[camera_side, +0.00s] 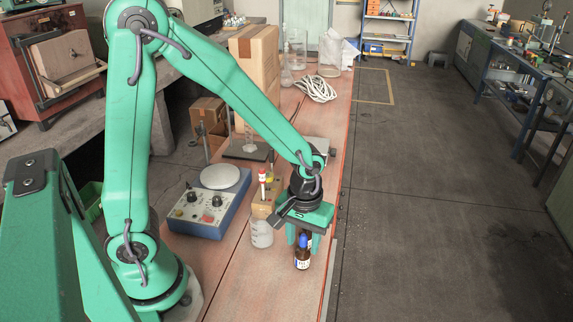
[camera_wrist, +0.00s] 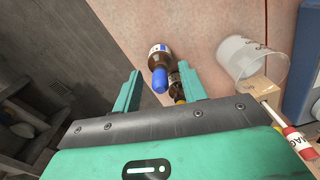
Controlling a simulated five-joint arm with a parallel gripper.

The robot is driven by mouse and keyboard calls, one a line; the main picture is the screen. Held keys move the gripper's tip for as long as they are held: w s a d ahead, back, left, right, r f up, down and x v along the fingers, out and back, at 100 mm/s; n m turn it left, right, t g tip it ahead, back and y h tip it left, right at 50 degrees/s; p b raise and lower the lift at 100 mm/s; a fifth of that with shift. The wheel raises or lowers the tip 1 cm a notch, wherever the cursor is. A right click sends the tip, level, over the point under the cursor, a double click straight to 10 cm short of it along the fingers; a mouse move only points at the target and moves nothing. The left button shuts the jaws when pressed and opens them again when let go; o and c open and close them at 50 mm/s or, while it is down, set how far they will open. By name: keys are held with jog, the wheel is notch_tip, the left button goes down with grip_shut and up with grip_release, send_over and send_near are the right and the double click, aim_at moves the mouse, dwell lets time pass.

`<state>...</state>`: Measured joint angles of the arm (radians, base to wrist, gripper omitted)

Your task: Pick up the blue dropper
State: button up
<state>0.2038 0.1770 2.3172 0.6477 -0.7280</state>
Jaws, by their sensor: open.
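The blue dropper is a small brown bottle (camera_side: 303,262) with a white label and a blue top, upright near the bench's right edge in the side view. In the wrist view the blue dropper (camera_wrist: 160,55) shows between the two fingers, its blue top toward me. My gripper (camera_side: 306,236) is open and empty, pointing down just behind the dropper in the side view. In the wrist view my gripper (camera_wrist: 160,72) has its fingers spread on either side of the blue top. I cannot tell whether they touch the bottle.
A second dark bottle with a yellow top (camera_wrist: 177,88) stands close beside the dropper, near the right finger. A clear beaker (camera_side: 262,234) and a wooden block with red-topped items (camera_side: 262,208) stand to the left. A blue hotplate (camera_side: 208,205) is farther left. The bench edge is close on the right.

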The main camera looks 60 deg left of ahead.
aim_at(303, 236)
jog(key=c, duration=0.7)
jog(key=shift+r, duration=0.1)
jog(key=shift+r, duration=1.05)
notch_tip(303, 236, up, 2)
jog(key=shift+r, duration=0.1)
jog(key=s+d+r, duration=0.6)
jog(key=s+d, duration=0.2)
jog(key=shift+d+r, duration=0.25)
jog(key=shift+d, duration=0.05)
jog(key=shift+w+r, duration=0.1)
jog(key=shift+r, duration=0.1)
jog(key=shift+r, duration=2.3)
